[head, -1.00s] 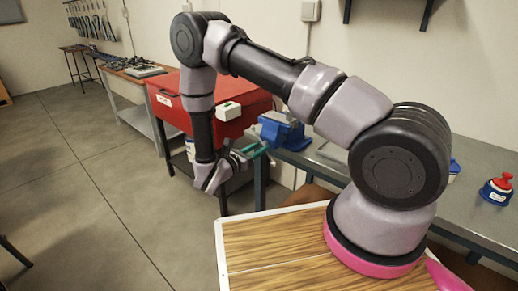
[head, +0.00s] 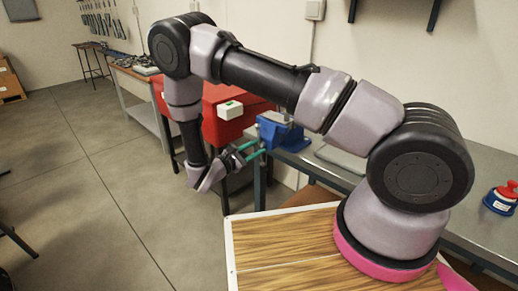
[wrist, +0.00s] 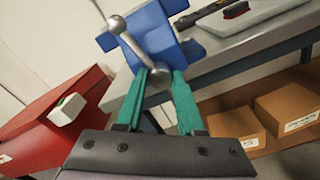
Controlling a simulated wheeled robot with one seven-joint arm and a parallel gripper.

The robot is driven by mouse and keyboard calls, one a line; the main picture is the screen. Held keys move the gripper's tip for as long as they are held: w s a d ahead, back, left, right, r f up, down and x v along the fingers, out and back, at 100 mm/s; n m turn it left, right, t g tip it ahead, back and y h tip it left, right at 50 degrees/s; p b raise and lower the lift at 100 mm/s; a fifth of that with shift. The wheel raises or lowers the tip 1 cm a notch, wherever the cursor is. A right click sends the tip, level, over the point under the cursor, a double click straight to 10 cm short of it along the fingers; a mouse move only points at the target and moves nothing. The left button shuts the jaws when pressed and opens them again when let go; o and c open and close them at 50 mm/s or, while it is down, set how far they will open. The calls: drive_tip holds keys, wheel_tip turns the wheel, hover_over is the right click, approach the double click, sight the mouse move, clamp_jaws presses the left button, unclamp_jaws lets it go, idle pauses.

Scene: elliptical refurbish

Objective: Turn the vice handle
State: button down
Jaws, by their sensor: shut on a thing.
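The blue vice (head: 270,130) is mounted at the near end of the grey workbench. In the wrist view, the vice body (wrist: 152,30) is at the top centre. Its silver vice handle (wrist: 130,43) is a bar with a round knob at its upper left end, slanting down to the right. My gripper (wrist: 160,75) has green fingers on either side of the handle's lower end and is shut on it. In the head view my gripper (head: 252,154) reaches the vice from the left; the handle is too small to make out there.
A red cabinet (head: 222,115) with a small white-and-green box (head: 230,109) stands left of the vice. The workbench (wrist: 240,48) holds tools, with cardboard boxes (wrist: 235,123) on a shelf below. Open floor (head: 120,210) lies to the left.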

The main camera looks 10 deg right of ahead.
drive_tip(key=m, duration=0.6)
drive_tip(key=shift+w+a+r, duration=0.1)
drive_tip(key=shift+w+r, duration=0.1)
drive_tip(key=m, duration=0.6)
drive_tip(key=shift+m, duration=0.3)
drive_tip(key=c, duration=0.5)
unclamp_jaws()
drive_tip(key=shift+s+d+f, duration=0.1)
drive_tip(key=shift+d, duration=0.1)
drive_tip(key=shift+s, duration=0.1)
drive_tip(key=v, duration=1)
drive_tip(key=shift+s+a, duration=0.2)
drive_tip(key=shift+a, duration=0.15)
